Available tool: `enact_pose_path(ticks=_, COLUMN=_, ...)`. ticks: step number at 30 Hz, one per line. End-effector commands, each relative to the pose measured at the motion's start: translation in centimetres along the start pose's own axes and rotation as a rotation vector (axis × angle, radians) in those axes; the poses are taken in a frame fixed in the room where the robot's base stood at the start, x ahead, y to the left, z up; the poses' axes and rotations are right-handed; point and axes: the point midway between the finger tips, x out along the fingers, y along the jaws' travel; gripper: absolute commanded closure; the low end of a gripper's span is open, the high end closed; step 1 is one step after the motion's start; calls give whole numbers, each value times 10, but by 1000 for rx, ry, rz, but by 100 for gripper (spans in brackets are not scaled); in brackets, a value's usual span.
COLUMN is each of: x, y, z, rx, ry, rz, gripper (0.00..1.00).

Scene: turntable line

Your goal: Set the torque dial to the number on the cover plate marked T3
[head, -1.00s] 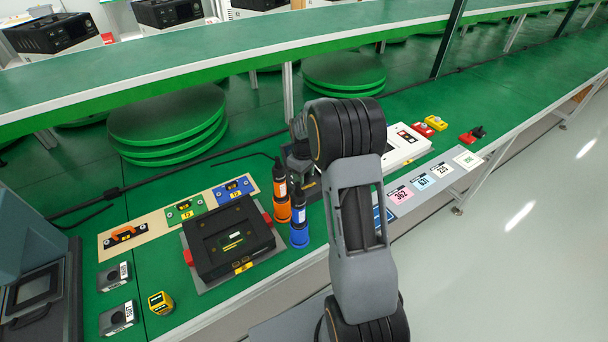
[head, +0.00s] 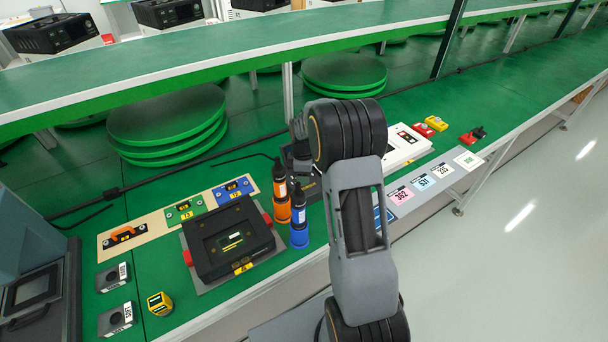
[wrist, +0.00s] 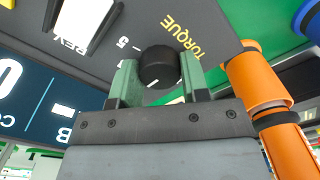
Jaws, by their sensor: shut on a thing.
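The torque dial (wrist: 158,66), a round black knob, sits on a dark panel in the wrist view, beside the yellow word TORQUE and a scale on which a 5 shows. My gripper (wrist: 160,82) is shut on it, one green finger on each side. The pointer's setting cannot be read. In the head view my arm hides the gripper and dial. A green cover plate (head: 185,212) and a blue cover plate (head: 232,190) lie on the beige board (head: 152,228); the green one's small label looks like T3, but its number is not readable.
An orange driver (head: 281,190) and a blue driver (head: 299,218) stand left of my arm; orange also shows close right of the gripper (wrist: 255,75). A black case (head: 228,240) lies left of them. A dark screen (wrist: 30,95) is at wrist-view left.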

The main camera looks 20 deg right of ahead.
Motion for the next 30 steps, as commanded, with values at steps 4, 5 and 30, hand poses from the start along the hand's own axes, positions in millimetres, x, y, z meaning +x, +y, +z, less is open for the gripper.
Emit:
enact_pose_path(ticks=4, x=-1, y=0, z=0, rx=-10, ry=1, rz=2, gripper=82)
enact_pose_path(ticks=5, x=-1, y=0, z=0, rx=-10, ry=1, rz=2, gripper=82)
enact_pose_path(ticks=30, x=-2, y=0, z=0, rx=-9, ry=0, rz=2, gripper=33)
